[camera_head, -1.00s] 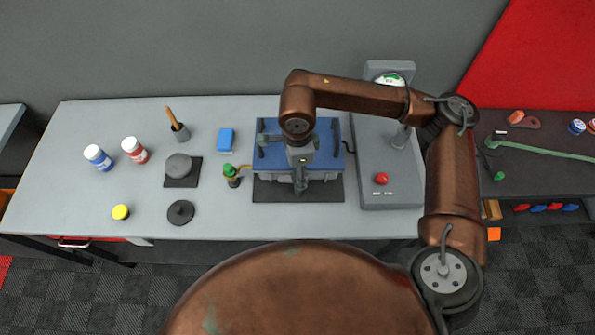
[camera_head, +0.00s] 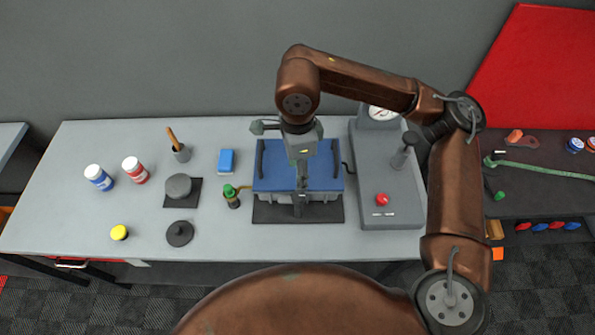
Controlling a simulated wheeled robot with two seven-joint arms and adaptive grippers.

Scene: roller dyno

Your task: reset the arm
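My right arm comes in from the right and reaches across the bench. Its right gripper (camera_head: 302,180) points down over the blue-lidded grey box (camera_head: 325,172), the roller dyno unit by its look. The fingers are seen nearly end-on, so their opening is unclear, and I see nothing held in them. The gripper hides the middle of the blue lid. I cannot tell whether the fingertips touch the unit. My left gripper is out of view.
A grey console (camera_head: 385,190) with a dial, lever and red button stands right of the unit.

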